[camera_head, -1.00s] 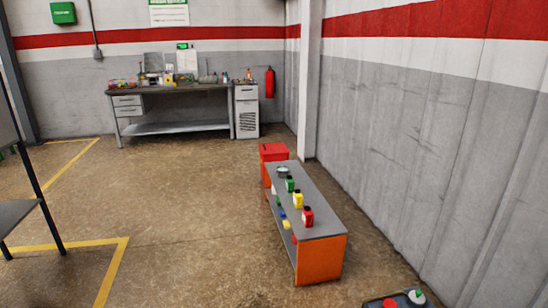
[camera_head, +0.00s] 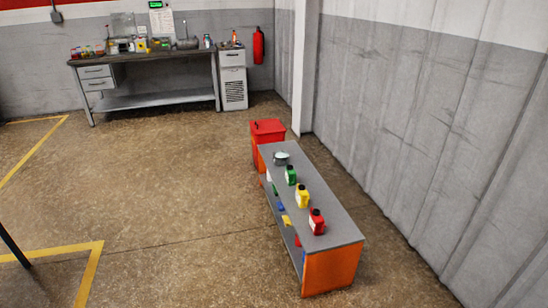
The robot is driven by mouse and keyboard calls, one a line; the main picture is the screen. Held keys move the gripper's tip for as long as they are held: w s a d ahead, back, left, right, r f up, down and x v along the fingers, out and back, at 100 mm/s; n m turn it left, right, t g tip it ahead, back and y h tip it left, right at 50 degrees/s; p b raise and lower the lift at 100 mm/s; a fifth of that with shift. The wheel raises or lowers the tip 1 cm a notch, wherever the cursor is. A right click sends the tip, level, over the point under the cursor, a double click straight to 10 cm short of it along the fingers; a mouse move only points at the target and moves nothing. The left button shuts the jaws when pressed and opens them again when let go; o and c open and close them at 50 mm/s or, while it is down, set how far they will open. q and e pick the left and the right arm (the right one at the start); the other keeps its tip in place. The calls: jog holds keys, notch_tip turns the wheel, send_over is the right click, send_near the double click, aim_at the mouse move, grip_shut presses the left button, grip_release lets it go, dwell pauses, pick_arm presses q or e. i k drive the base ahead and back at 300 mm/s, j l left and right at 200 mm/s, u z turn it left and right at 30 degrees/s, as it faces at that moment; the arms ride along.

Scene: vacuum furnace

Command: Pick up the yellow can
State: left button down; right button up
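The yellow can (camera_head: 302,197) stands upright on the grey top of a low orange bench (camera_head: 333,268). It has a dark cap and a pale label on its side. A green can (camera_head: 291,176) stands behind it and a red can (camera_head: 317,222) stands in front of it, all in a row. A small pale round object (camera_head: 281,158) sits at the far end of the bench top. Neither of my grippers shows in the head view.
A red bin (camera_head: 267,132) stands at the bench's far end. The wall (camera_head: 420,130) runs along the right side. A workbench (camera_head: 150,60), a white cabinet (camera_head: 232,80) and a fire extinguisher (camera_head: 258,45) are at the back. The floor left of the bench is clear.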

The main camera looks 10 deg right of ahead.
aim_at(303, 197)
jog(key=i, duration=1.4)
jog(key=i+z, duration=0.2)
jog(key=i, duration=0.2)
jog(key=i+j+z, duration=0.2)
jog(key=i, duration=0.2)
jog(key=i+j+z, duration=0.2)
jog(key=i, duration=0.2)
jog(key=i+j+z, duration=0.2)
jog(key=i+z, duration=0.2)
jog(key=i+j+z, duration=0.5)
jog(key=z, duration=0.25)
jog(key=j, duration=0.1)
